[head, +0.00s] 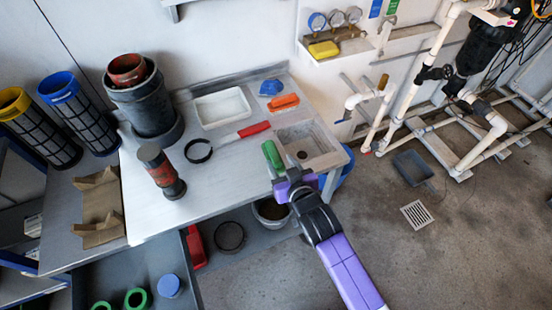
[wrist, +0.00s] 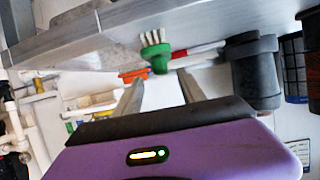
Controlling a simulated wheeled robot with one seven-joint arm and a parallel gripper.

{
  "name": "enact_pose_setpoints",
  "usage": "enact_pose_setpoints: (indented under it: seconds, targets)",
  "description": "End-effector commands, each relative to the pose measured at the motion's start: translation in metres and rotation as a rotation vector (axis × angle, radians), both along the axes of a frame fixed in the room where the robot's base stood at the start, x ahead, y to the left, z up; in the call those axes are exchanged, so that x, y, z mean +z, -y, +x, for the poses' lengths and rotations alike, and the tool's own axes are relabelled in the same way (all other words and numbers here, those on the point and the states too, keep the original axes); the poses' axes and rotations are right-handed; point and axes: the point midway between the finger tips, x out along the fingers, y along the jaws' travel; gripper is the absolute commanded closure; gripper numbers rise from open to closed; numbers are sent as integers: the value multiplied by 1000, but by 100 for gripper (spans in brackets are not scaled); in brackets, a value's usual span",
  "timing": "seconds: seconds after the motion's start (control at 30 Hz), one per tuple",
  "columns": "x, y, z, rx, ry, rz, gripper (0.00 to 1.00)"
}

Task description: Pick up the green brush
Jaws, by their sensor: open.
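The green brush (head: 272,155) lies on the worktop at the left edge of the sink, near the worktop's front edge. In the wrist view the brush (wrist: 156,57) shows its green body and pale bristles just beyond the fingers. My gripper (head: 280,173) is at the worktop's front edge, just in front of the brush, and partly overlaps its near end in the head view. I cannot tell whether a finger touches the brush.
The sink (head: 317,150) is right of the brush. A red-handled tool (head: 252,129), an orange brush (head: 284,102), a black ring (head: 198,151) and a white tray (head: 222,107) lie farther back. A dark cylinder (head: 160,170) stands left. A bucket (head: 272,213) is below the worktop (head: 225,180).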

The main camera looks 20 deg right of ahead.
Motion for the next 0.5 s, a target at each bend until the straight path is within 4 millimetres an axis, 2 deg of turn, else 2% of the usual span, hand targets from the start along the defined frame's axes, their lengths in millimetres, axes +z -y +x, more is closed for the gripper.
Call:
enact_pose_setpoints:
  seconds: [0.5]
  targets:
    - [-18,2,54,0,2,0,53]
